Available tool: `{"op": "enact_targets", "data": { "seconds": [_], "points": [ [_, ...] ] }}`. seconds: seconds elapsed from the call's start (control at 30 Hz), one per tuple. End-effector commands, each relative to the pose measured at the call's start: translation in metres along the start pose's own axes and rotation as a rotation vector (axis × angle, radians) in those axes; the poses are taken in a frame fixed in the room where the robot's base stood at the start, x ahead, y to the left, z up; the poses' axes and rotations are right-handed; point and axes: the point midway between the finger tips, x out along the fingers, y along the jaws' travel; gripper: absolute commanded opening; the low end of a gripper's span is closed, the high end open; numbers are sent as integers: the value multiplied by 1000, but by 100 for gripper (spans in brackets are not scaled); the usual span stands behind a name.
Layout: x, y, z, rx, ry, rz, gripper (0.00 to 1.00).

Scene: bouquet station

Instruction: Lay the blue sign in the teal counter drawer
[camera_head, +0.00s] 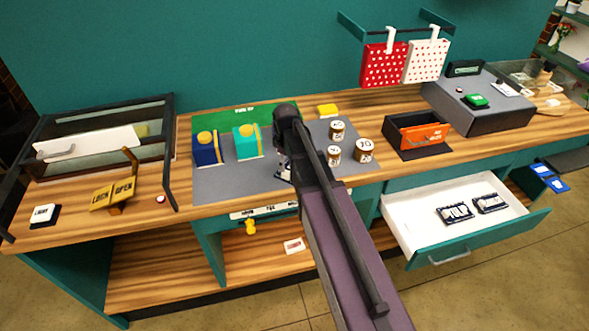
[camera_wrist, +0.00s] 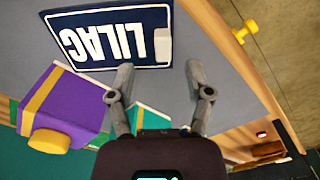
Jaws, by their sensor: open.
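The blue sign (camera_wrist: 105,38), navy with white LILAC lettering and a pale patch at one end, lies on the grey counter mat in the wrist view. In the head view only a scrap of it (camera_head: 283,175) shows beside my arm. My gripper (camera_wrist: 158,70) is open and empty, its fingertips just short of the sign's edge near the pale patch; contact cannot be told. In the head view my gripper (camera_head: 284,157) is over the mat, mostly hidden by my arm. The teal counter drawer (camera_head: 470,247) is pulled open at right, with two dark lettered signs (camera_head: 455,214) lying in its white inside.
A purple box with a yellow band (camera_wrist: 72,105) stands close to my gripper. Navy (camera_head: 206,150) and teal (camera_head: 246,143) boxes and several labelled tins (camera_head: 363,151) stand on the mat. An orange-fronted tray (camera_head: 423,138) sits above the drawer. The drawer's left part is bare.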

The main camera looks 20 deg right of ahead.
Motion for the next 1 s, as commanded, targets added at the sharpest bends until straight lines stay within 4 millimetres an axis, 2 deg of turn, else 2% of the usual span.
{"op": "enact_targets", "data": {
  "seconds": [0.6,1.0],
  "points": [
    [44,-3,-2,0,0,0,66],
    [51,-3,-2,0,0,0,66]
  ]
}}
